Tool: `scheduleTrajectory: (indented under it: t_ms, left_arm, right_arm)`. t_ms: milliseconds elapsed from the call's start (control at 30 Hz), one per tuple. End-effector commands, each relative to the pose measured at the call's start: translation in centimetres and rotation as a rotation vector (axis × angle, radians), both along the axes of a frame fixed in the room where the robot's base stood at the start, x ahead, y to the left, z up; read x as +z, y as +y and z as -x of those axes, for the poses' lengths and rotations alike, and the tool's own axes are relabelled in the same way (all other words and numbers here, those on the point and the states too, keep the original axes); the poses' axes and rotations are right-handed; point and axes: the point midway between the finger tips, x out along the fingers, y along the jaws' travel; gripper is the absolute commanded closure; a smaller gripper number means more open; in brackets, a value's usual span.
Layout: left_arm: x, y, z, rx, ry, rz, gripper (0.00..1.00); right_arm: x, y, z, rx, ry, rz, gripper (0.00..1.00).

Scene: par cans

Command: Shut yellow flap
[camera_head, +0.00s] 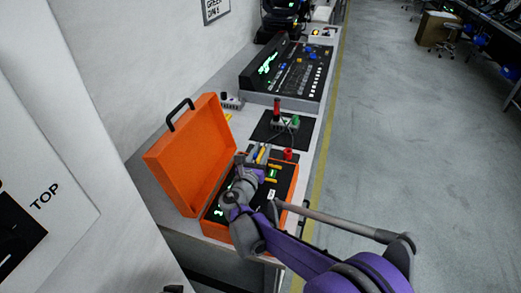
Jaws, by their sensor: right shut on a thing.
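An orange case (222,231) stands on the bench with its orange lid (190,155) raised and leaning back to the left. Its dark panel holds small yellow parts (273,167), a green lit display and a red knob (288,154). My right gripper (262,157) is over the far part of the panel, shut on a small yellow piece (262,154) that looks like the yellow flap. The fingers and wrist hide much of the panel's left side, so the flap's hinge and angle cannot be told. My left gripper is not in view.
Behind the case, a black mat (265,129) carries a red-topped stick and a green part with cables. A control console (290,70) stands farther back. A white wall bounds the left; open grey floor (400,130) lies right of the bench.

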Motion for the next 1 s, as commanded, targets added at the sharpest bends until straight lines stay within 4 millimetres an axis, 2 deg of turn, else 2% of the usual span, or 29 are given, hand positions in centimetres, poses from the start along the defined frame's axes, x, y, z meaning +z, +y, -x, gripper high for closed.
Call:
scheduleTrajectory:
  t_ms: [533,1000]
  left_arm:
    - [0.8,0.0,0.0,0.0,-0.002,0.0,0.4]
    - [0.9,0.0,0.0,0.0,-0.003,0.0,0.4]
  right_arm:
    - [0.4,-1.7,0.6,0.004,-0.117,-0.367,1.0]
    - [0.4,-2.2,0.8,0.005,-0.154,-0.479,1.0]
